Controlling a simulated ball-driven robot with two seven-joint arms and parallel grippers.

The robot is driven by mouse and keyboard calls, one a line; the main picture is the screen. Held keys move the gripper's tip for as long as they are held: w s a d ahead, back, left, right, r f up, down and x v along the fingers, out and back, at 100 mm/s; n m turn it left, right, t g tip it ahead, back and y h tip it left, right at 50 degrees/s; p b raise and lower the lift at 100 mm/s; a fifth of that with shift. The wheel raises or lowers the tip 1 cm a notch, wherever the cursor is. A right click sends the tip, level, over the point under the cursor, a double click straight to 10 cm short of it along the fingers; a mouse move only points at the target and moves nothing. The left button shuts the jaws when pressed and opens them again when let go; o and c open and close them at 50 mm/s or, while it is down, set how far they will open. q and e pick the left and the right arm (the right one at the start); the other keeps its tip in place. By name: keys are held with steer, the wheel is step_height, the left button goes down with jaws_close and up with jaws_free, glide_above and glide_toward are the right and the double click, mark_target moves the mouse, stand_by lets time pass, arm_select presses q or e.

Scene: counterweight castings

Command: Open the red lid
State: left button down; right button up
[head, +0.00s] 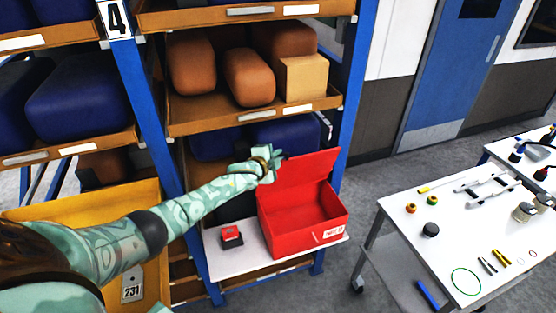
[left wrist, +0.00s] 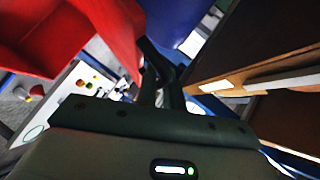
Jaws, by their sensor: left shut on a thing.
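The red box (head: 290,240) stands on a small white table, with its empty inside facing up. Its red lid (head: 308,168) is raised and leans at the back of the box, clear of the opening. My left gripper (head: 270,172) is at the lid's upper left edge and shut on it. In the left wrist view the fingers (left wrist: 155,75) meet at the edge of the red lid (left wrist: 120,30); the exact grip is partly dark. The red box also shows there (left wrist: 35,40). My right gripper is in neither view.
A small red item with a dark base (head: 231,236) lies left of the box on the white table (head: 228,265). Shelves with brown and blue castings (head: 250,78) rise close behind. A white worktable with tools (head: 450,225) stands at right, across a floor gap.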

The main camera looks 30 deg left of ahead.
arm_select(q)
steer(key=shift+w+a, duration=0.2)
steer(key=shift+a, duration=0.15)
steer(key=c, duration=1.5)
jaws_free()
steer(key=shift+s+r, duration=0.1)
steer(key=shift+s, duration=0.05)
steer(key=shift+s+d, duration=0.1)
steer(key=shift+s, duration=0.15)
steer(key=p+v, duration=0.1)
steer(key=v, duration=1.4)
steer(key=shift+s+r, duration=0.2)
steer(key=shift+s, duration=0.1)
